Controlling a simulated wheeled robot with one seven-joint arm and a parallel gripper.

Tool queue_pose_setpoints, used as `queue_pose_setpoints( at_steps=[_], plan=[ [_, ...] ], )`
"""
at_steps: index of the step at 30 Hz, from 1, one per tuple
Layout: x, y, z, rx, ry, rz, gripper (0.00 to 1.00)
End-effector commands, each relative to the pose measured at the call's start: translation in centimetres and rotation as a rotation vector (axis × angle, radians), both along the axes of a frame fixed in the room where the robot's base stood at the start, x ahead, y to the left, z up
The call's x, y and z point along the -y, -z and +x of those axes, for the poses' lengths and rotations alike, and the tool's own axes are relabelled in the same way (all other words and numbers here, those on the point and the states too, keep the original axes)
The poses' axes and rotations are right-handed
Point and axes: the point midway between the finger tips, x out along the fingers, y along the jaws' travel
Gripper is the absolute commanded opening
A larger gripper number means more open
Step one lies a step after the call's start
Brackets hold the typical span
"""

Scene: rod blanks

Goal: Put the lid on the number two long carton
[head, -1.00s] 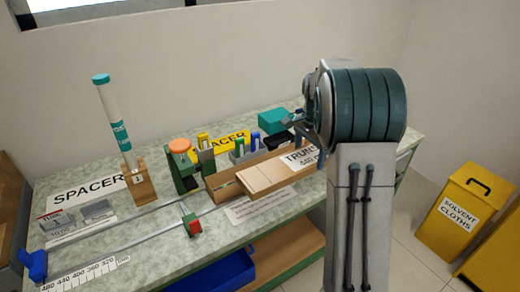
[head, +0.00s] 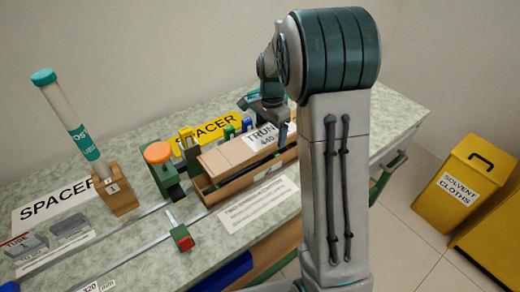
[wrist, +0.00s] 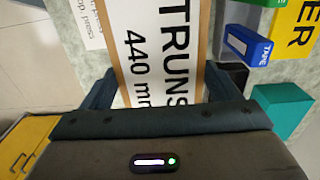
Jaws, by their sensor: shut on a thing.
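The lid (head: 225,152) is a long light-brown board with a white "TRUN... 440" label. It also fills the middle of the wrist view (wrist: 158,60). My gripper (head: 265,108) is shut on the lid's right part, with a finger on each side in the wrist view (wrist: 158,95). The long carton (head: 225,190) is a brown open-topped box on the bench. The lid lies lengthwise over the carton, with a dark gap showing between them. I cannot tell whether they touch. No number shows on the carton, and my arm hides its right end.
A clamp with an orange knob (head: 158,153) stands close to the carton's left end. Yellow, green and blue items stand behind it. A white-and-teal tube (head: 72,122) leans in a wooden block (head: 118,190). A printed sheet (head: 258,203) lies in front of the carton.

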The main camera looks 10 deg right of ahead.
Motion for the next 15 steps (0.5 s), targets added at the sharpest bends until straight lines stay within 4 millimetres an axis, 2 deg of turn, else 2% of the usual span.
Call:
queue_pose_setpoints(
  at_steps=[3,6,10,15],
  plan=[
    [-2.2,1.3,-0.9,-0.001,-0.003,0.001,0.61],
    [-3.1,2.0,-1.2,0.0,-0.001,0.0,0.61],
    [-3.5,2.7,-1.4,-0.001,0.001,0.0,0.61],
    [-3.5,5.2,-1.5,-0.004,0.001,-0.001,0.61]
  ],
)
